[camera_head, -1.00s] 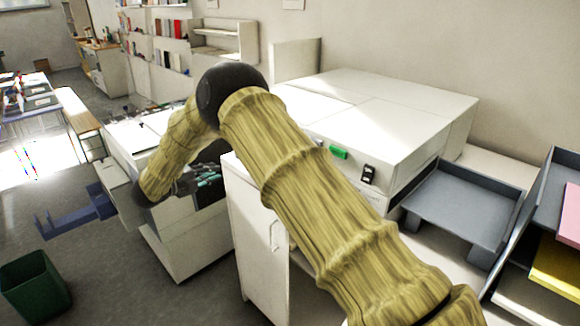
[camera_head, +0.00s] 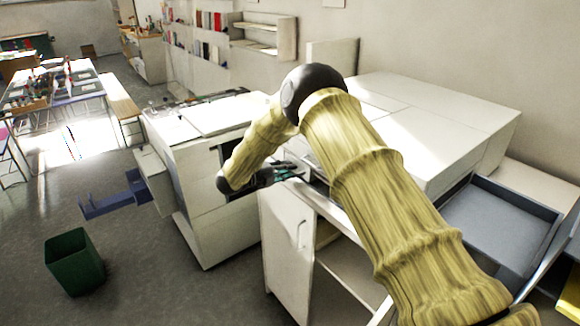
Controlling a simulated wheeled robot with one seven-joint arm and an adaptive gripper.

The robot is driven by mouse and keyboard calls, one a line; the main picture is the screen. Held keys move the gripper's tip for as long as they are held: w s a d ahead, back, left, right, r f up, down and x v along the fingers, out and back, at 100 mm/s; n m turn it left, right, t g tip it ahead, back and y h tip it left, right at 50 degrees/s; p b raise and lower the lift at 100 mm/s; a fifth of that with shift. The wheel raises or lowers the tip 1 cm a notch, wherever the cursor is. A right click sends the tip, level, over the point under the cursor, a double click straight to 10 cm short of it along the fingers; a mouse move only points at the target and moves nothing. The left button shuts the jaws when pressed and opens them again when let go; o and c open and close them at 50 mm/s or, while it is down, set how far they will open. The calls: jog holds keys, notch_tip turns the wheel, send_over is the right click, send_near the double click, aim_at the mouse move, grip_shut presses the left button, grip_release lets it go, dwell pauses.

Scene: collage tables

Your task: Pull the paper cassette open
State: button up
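My gripper (camera_head: 284,173), dark with teal parts, is small in the head view and partly covered by my arm. It is beside the right side of the white copier-like machine (camera_head: 222,215) and above the white cabinet (camera_head: 288,240). Its fingers are too small to tell open from shut, and I cannot tell if it touches anything. I cannot make out the paper cassette for certain. The large white machine (camera_head: 450,110) on the right is partly hidden behind my arm.
A green bin (camera_head: 74,262) stands on the floor at left. A grey tray (camera_head: 500,225) lies at right. The floor between bin and copier is clear.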

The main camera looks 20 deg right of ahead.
jog(key=shift+w+d+f, duration=0.1)
jog(key=shift+w+d, duration=0.05)
jog(key=shift+d, duration=0.4)
grip_shut()
jog(key=shift+d, duration=0.1)
